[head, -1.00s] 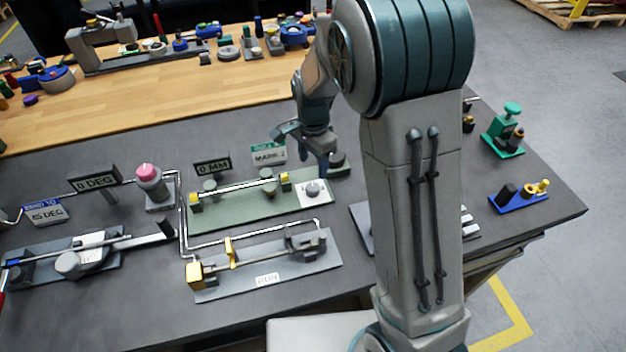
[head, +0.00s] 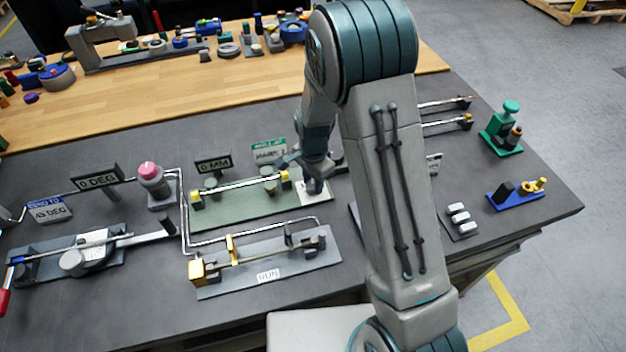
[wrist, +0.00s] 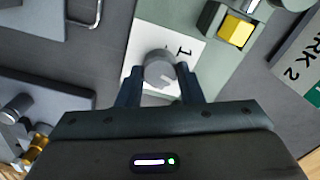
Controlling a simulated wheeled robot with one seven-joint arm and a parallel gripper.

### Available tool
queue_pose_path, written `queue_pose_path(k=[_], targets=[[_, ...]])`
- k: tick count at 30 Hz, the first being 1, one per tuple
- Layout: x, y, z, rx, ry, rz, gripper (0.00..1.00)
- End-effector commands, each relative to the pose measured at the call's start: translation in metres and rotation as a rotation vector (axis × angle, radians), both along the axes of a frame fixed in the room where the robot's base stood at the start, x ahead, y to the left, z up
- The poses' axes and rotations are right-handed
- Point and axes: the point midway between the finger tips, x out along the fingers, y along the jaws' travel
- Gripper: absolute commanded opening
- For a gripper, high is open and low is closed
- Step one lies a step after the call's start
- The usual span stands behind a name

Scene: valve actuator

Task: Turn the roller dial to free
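A round grey dial (wrist: 159,66) with a lighter pointer mark stands on a white plate (wrist: 185,36) marked "1" in the wrist view. The plate sits at the right end of a green fixture board (head: 235,212) in the head view. My gripper (wrist: 160,73) is open, with one dark finger on each side of the dial and a small gap visible on both sides. In the head view my gripper (head: 314,185) is low over the white plate and hides the dial. Whether "free" is marked on the plate cannot be read.
A "0 MM" display (head: 213,164) and a "MARK 2" sign (head: 269,152) stand behind the board. A grey board (head: 267,262) labelled "RUN" lies in front. A yellow block (wrist: 236,30) is near the dial. My arm hides part of the bench at right.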

Motion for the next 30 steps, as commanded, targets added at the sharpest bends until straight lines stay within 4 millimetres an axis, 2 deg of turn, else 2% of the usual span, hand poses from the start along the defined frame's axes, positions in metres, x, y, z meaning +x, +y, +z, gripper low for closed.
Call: queue_pose_path(k=[1,2,14,20,30], targets=[[0.0001,0.0001,0.0001,0.0,0.0,0.0,0.17],[0.0001,0.0001,0.0002,0.0,0.0,0.0,0.11],[0.0004,0.0003,-0.0013,0.001,-0.001,0.054,0.11],[0.0006,0.0007,-0.0024,0.001,-0.002,0.177,0.11],[0.0009,0.0008,-0.0028,0.0,-0.002,0.49,0.11]])
